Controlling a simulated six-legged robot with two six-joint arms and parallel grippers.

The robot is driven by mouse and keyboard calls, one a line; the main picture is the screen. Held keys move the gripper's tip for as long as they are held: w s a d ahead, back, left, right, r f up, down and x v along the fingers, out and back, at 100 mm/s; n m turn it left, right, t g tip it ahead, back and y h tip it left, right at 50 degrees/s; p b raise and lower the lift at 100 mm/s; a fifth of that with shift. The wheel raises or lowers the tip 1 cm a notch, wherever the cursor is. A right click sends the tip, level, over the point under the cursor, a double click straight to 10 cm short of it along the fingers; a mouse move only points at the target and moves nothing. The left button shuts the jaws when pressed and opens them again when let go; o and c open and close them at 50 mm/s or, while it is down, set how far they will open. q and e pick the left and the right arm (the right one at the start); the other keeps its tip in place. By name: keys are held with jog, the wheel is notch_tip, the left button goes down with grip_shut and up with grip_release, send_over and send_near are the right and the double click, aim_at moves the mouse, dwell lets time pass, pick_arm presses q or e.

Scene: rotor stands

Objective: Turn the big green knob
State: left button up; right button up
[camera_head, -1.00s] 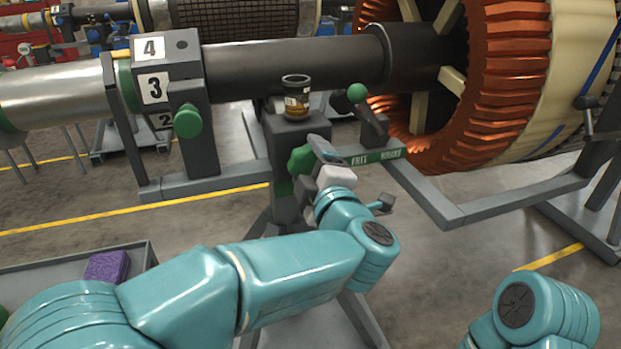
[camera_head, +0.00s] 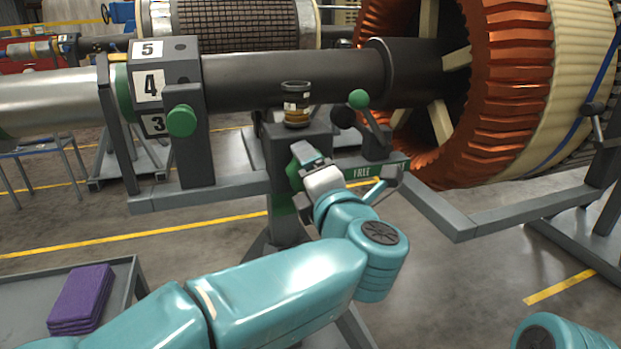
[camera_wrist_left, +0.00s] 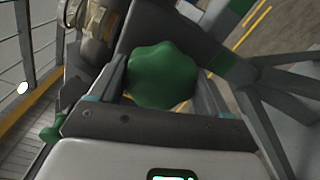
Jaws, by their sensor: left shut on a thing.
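The big green knob (camera_head: 294,173) is on the front of the dark grey stand post, partly hidden behind my left gripper (camera_head: 306,160). In the left wrist view the lobed knob (camera_wrist_left: 162,76) sits between the two fingers of the left gripper (camera_wrist_left: 160,84), which is shut on it. My left arm reaches in from the lower left. The numbered block (camera_head: 152,86) on the shaft shows 5, 4 and part of a 3. My right gripper is out of view; only a piece of my right arm shows at the lower right.
A lever with a green ball (camera_head: 358,99) stands right of the post, above a green label reading FREE. A jar (camera_head: 296,104) stands on the post. A purple stack (camera_head: 82,299) lies on a grey cart. The large copper rotor (camera_head: 500,90) is at right.

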pick_arm(q)
jog(key=shift+r, duration=0.15)
dwell(0.3)
jog(key=o, duration=1)
